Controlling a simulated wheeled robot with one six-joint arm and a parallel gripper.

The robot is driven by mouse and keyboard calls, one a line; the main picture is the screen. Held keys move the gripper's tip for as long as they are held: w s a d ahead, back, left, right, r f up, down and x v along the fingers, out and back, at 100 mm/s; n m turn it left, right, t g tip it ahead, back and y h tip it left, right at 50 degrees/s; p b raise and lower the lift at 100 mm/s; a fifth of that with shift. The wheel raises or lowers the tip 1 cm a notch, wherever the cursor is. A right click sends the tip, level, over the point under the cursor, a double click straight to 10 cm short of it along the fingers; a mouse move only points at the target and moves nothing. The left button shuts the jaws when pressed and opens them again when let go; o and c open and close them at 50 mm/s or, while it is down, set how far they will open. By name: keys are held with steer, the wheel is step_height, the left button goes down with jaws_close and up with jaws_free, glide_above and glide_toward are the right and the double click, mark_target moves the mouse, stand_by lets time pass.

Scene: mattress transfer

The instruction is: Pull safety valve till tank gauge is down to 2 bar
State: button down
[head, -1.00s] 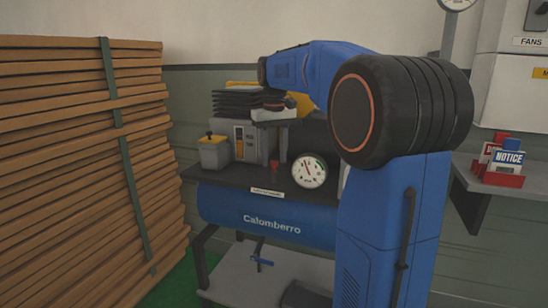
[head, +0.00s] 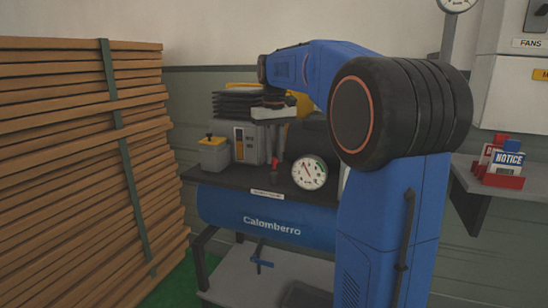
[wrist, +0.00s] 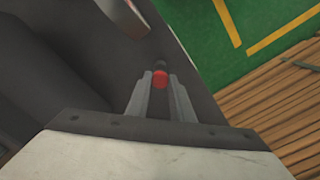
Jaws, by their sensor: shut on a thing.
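The blue air tank (head: 265,218), lettered "Calomberro", lies under a dark bench top. The red safety valve (head: 275,162) stands on that top, left of the round white tank gauge (head: 309,172). The gauge needle points up and left; its numbers are too small to read. My gripper (head: 275,150) reaches down from above and is shut on the red valve. In the wrist view the red valve (wrist: 160,79) shows between the tips of my two grey fingers (wrist: 160,84), with a dark part beyond it. The fingers partly hide the valve.
A grey box with a yellow top (head: 214,153) and a grey control unit (head: 249,143) stand left of the valve. Stacked wooden boards (head: 70,170) fill the left side. A wall shelf (head: 490,183) with notice cards is at the right.

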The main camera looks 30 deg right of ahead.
steer(key=c, duration=1.5)
jaws_free()
steer(key=shift+c, duration=0.2)
step_height(320, 180, up, 17)
steer(key=shift+r, duration=0.2)
steer(key=s+a+f+t, duration=0.1)
steer(key=s+a+f, duration=0.4)
steer(key=s+f, duration=0.25)
steer(key=s+a+f+t, duration=0.2)
steer(key=s+a+f, duration=0.3)
steer(key=s+f, duration=0.25)
steer(key=s+a+f+t, duration=0.1)
steer(key=s+a+f, duration=0.1)
steer(key=s+f, duration=0.5)
steer(key=s+a+f+n, duration=0.1)
steer(key=s+a+f, duration=0.1)
steer(key=s+f, duration=0.6)
step_height(320, 180, down, 7)
steer(key=shift+s+a+r+t, duration=0.1)
steer(key=shift+s+a+t, duration=0.05)
steer(key=shift+a+t, duration=0.25)
